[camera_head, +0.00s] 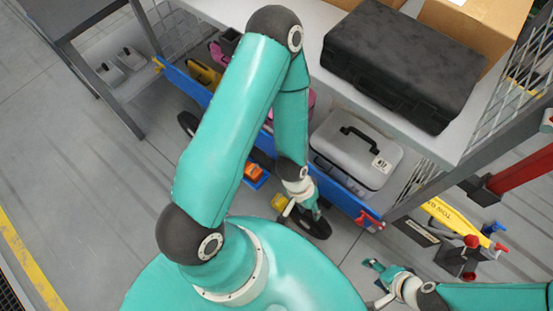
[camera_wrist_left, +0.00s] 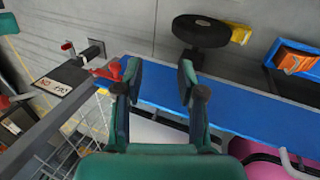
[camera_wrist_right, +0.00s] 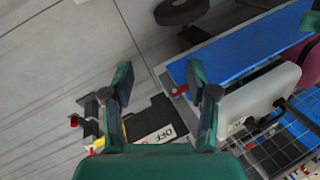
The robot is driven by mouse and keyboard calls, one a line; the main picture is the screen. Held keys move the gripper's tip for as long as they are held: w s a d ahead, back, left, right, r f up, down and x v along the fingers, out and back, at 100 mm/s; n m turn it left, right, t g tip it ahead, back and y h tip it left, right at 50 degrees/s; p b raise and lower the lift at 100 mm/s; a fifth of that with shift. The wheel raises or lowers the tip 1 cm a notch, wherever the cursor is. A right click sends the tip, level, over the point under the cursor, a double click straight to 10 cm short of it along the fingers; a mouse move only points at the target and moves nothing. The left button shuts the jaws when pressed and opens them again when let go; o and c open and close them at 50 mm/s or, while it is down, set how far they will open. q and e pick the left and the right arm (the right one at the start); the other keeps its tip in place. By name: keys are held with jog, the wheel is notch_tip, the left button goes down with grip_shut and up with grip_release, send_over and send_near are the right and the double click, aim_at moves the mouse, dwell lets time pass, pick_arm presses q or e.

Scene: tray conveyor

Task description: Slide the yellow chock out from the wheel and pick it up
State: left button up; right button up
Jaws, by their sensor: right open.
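The yellow chock (camera_head: 279,202) sits on the floor against the left side of the black wheel (camera_head: 316,228) in the head view. In the left wrist view the chock (camera_wrist_left: 240,33) touches the right side of the wheel (camera_wrist_left: 201,31), beyond the fingertips. My left gripper (camera_head: 304,208) is open and empty, and in the head view it overlaps the wheel, just right of the chock. Its spread fingers (camera_wrist_left: 160,75) show in its wrist view. My right gripper (camera_head: 382,276) is open and empty, low and to the right, well away from the chock. The wheel (camera_wrist_right: 181,12) shows in the right wrist view.
The blue-edged cart (camera_head: 345,199) carries a grey case (camera_head: 357,146) on its lower shelf and a black case (camera_head: 402,64) above. An orange block (camera_head: 254,171) lies in a blue holder left of the chock. A red lever (camera_head: 369,219) marks the cart corner. Floor in front is clear.

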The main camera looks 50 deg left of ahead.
jog(key=o, duration=0.5)
notch_tip(320, 180, down, 4)
jog(key=b, duration=0.3)
jog(key=shift+r, duration=0.25)
pick_arm(q)
jog(key=w+a+f+y+b, duration=0.1)
jog(key=a+f+b, duration=0.5)
jog(key=f, duration=0.6)
jog(key=w+a+f+n+y+b, duration=0.1)
jog(key=w+a+f+b, duration=0.1)
jog(key=a+f+b, duration=0.5)
jog(key=w+a+f+n+y+b, duration=0.1)
jog(key=w+a+f+y+b, duration=0.1)
jog(key=a+f+b, duration=0.5)
notch_tip(320, 180, down, 11)
jog(key=b, duration=0.6)
jog(key=shift+w+f+g, duration=0.15)
jog(key=shift+w+g, duration=0.15)
pick_arm(e)
notch_tip(320, 180, down, 26)
jog(key=shift+f, duration=0.2)
pick_arm(q)
notch_tip(320, 180, down, 17)
jog(key=b, duration=0.9)
pick_arm(e)
notch_tip(320, 180, down, 9)
jog(key=shift+r, duration=0.2)
pick_arm(q)
grip_shut()
